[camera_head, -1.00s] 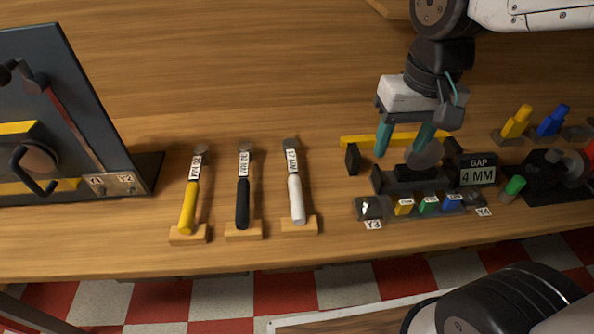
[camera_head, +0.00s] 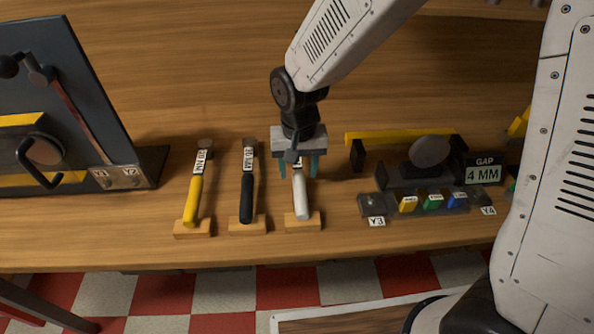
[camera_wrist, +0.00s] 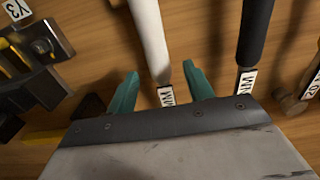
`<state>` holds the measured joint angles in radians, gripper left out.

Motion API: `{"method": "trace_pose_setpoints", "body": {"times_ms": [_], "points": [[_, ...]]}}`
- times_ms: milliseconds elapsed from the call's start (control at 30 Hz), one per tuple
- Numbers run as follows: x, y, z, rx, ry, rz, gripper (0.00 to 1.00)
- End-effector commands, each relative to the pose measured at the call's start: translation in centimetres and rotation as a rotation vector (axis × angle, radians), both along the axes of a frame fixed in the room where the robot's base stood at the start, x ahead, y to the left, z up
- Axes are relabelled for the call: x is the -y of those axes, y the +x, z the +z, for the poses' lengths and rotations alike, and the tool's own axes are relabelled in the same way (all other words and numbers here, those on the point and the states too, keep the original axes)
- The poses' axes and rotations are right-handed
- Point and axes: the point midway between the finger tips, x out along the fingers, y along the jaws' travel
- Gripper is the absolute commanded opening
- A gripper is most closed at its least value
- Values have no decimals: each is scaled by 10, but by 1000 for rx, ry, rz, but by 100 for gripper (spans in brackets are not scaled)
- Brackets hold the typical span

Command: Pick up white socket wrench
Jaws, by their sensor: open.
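The white socket wrench (camera_head: 301,193) lies on the wooden bench, its handle toward the near edge and resting on a small wooden block (camera_head: 303,222). My gripper (camera_head: 298,172) is over its upper part, open, with one teal finger on each side. In the wrist view, the white handle (camera_wrist: 150,40) runs up the picture, and its label (camera_wrist: 167,95) shows between the two fingers (camera_wrist: 160,85). The fingers look apart from the wrench. The wrench's head is hidden behind my gripper.
A black-handled wrench (camera_head: 247,195) and a yellow-handled wrench (camera_head: 194,198) lie to the left on blocks. A fixture with a yellow bar (camera_head: 400,137) and a "GAP 4 MM" display (camera_head: 482,172) stands to the right. A dark panel (camera_head: 75,100) stands at far left.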

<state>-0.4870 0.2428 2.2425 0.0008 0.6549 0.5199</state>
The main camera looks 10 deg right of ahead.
Motion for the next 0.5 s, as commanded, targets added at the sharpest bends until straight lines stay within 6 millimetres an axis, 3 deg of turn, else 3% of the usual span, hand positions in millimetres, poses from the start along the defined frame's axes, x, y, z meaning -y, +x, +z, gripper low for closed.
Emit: {"method": "trace_pose_setpoints", "body": {"times_ms": [233,500], "points": [[1,-4,-37,-3,-2,0,52],[1,-4,-44,-1,0,0,52]]}}
